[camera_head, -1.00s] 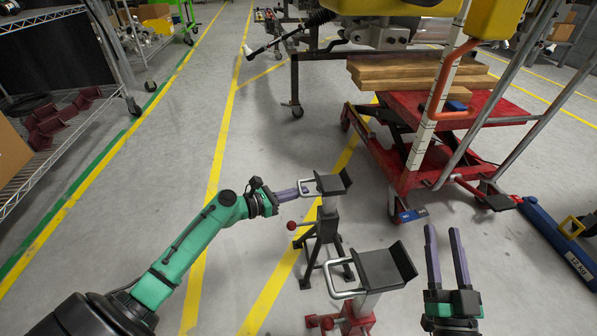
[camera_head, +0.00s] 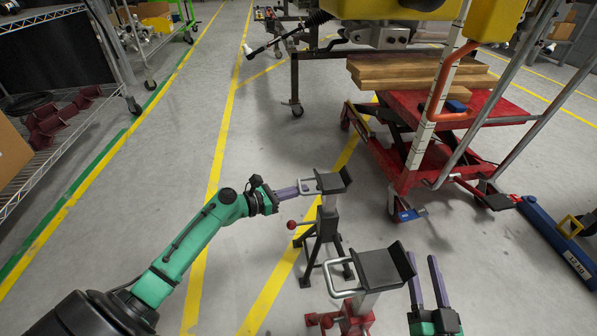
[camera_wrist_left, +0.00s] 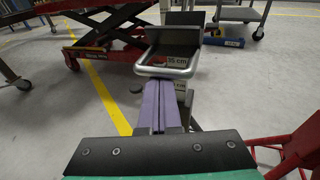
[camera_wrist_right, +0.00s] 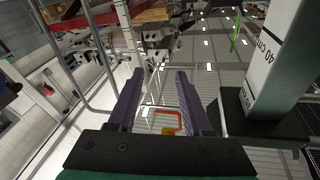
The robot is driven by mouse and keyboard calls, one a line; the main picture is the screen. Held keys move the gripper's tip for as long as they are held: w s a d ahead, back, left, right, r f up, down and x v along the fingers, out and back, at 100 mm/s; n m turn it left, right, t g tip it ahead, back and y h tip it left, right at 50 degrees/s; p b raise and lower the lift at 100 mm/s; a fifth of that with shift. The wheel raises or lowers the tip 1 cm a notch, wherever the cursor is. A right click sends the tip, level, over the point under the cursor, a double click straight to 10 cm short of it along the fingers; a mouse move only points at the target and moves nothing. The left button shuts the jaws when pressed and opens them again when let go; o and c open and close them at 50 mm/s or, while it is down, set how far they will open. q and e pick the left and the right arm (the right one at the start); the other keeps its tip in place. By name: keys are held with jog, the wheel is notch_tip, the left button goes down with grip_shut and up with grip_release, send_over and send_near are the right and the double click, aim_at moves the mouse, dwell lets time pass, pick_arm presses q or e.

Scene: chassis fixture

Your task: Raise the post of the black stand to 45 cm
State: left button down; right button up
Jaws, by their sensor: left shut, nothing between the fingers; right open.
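The black stand (camera_head: 323,240) stands on the floor on black legs, with a red-knobbed lever and a black head plate (camera_head: 333,182) with a silver handle loop (camera_head: 309,187). My left gripper (camera_head: 300,188) is shut and empty, its fingertips at this loop. In the left wrist view the shut fingers (camera_wrist_left: 161,112) reach up to the handle loop (camera_wrist_left: 168,70). A scale label shows behind it, apparently ending in 5 cm. My right gripper (camera_head: 422,272) is open and empty, right of the nearer stand. Its fingers also show apart in the right wrist view (camera_wrist_right: 152,98).
A second stand with a red base (camera_head: 350,320) and black head plate (camera_head: 384,268) stands in front. A red lift table (camera_head: 400,125) carrying timber is behind, with a blue jack (camera_head: 548,235) at right. The right wrist view shows a post marked 40 cm (camera_wrist_right: 272,60) close by.

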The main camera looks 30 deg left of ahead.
aim_at(299, 185)
pick_arm(q)
jog(key=shift+r, duration=0.25)
jog(key=shift+r+p, duration=0.15)
jog(key=shift+p, duration=0.2)
jog(key=shift+r, duration=0.25)
jog(key=shift+r+p, duration=0.85)
jog(key=shift+p, duration=0.35)
jog(key=shift+f, duration=0.15)
jog(key=s+a+f+b, duration=0.1)
jog(key=s+a+f, duration=0.2)
jog(key=s+a, duration=0.2)
jog(key=shift+s+a, duration=0.25)
jog(key=shift+a, duration=0.85)
pick_arm(e)
jog(key=s+f+g, duration=0.5)
jog(key=s+f, duration=0.3)
jog(key=f, duration=0.5)
jog(key=shift+s+a+f+h, duration=0.3)
jog(key=shift+s+a+h, duration=0.05)
jog(key=shift+a+h, duration=0.1)
